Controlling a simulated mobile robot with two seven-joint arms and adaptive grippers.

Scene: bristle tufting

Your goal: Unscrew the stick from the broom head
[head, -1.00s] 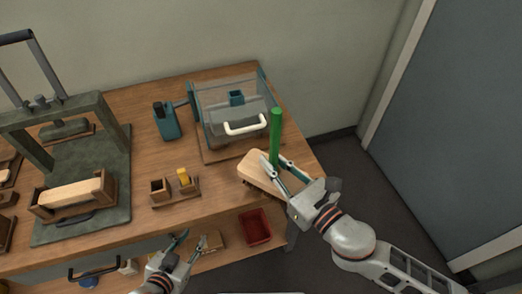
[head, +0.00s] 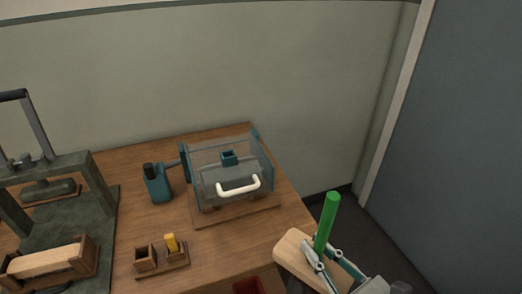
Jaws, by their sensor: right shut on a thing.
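The broom head (head: 291,250) is a pale wooden block at the bottom, by the table's right edge. The green stick (head: 328,219) stands up from it, tilted slightly right. My right gripper (head: 326,256) is shut on the stick low down, just above the block. The gripper's fingers and the lower picture edge hide part of the block. I cannot tell whether the block touches the table. My left gripper is out of view.
A clear-covered box with a white handle (head: 239,186) stands at the table's back right, beside a teal bottle (head: 157,184). A small wooden holder (head: 176,262) has a yellow piece. A dark press (head: 68,210) stands left. A red bin (head: 248,286) shows below.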

